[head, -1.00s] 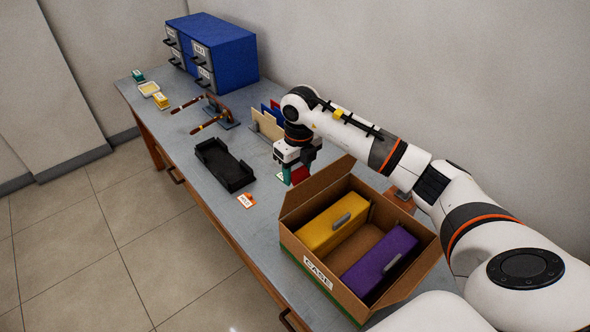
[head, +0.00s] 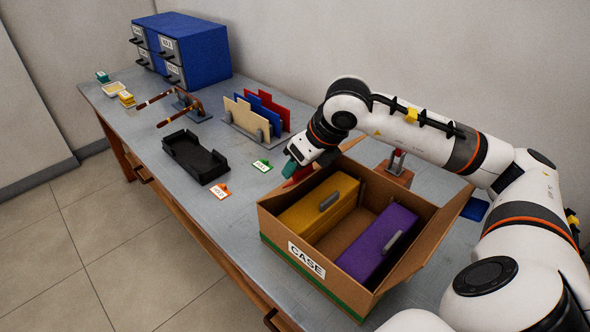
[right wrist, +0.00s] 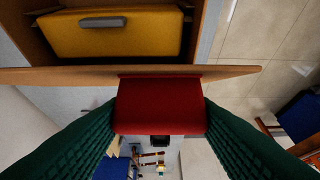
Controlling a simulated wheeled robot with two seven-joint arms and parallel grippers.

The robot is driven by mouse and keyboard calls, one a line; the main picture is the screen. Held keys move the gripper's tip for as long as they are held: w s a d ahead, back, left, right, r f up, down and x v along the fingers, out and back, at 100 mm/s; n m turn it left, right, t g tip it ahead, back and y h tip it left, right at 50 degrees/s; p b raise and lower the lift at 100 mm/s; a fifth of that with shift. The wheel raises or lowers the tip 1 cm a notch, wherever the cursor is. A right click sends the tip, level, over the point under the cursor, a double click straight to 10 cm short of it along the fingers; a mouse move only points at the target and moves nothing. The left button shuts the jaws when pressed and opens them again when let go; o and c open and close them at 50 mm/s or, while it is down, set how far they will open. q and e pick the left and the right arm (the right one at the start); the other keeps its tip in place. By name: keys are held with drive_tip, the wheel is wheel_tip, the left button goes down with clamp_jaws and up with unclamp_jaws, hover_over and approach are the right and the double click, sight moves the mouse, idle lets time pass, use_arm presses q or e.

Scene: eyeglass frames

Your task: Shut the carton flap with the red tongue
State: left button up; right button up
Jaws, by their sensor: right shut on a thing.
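The open brown carton (head: 275,239), marked CASE, stands on the table in the head view. A yellow case (head: 312,207) and a purple case (head: 375,245) lie inside. The red tongue (head: 299,174) is at the carton's far-left flap; it also shows in the right wrist view (right wrist: 160,105), joined to the brown flap edge (right wrist: 70,76). My right gripper (head: 293,164) is shut on the tongue, with a green finger on each side of it in the wrist view. The flap's exact tilt is hard to tell. My left gripper is out of view.
A black tray (head: 195,157), an orange label (head: 220,191) and a green label (head: 262,165) lie left of the carton. A file rack (head: 255,115) and a blue drawer cabinet (head: 190,50) stand farther back. Another flap (head: 432,235) angles outward at the carton's right.

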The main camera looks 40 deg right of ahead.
drive_tip(key=shift+s+f+b, duration=0.3)
drive_tip(key=shift+s+f, duration=0.15)
drive_tip(key=o, duration=1.4)
drive_tip(key=shift+d, duration=0.1)
drive_tip(key=shift+r, duration=0.15)
drive_tip(key=v, duration=1.1)
drive_tip(key=shift+s+r, duration=0.15)
drive_tip(key=shift+r, duration=0.25)
